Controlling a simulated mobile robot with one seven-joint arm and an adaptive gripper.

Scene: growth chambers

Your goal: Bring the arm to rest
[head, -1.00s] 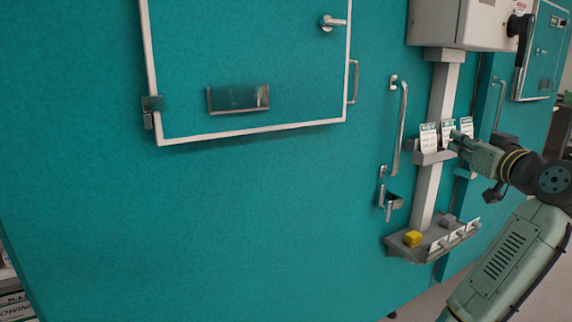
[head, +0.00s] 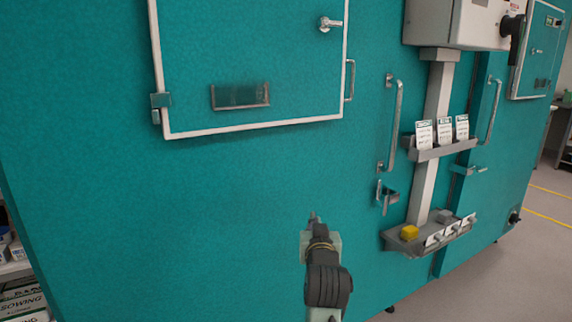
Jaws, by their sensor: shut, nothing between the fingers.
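My gripper (head: 313,219) is at the lower middle of the head view. Its fingers are small and dark here, shut and empty, pointing away from me towards the teal chamber wall (head: 200,225). It appears apart from the wall, though the exact gap is hard to judge. My wrist and forearm hide part of the wall's lower area.
Three printed cards (head: 444,131) stand in a grey rack (head: 447,150) on a post at the right. A lower shelf (head: 398,245) holds a yellow block (head: 409,232) and a grey block. A long handle (head: 395,125) and a latch (head: 387,195) stick out between my gripper and the post.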

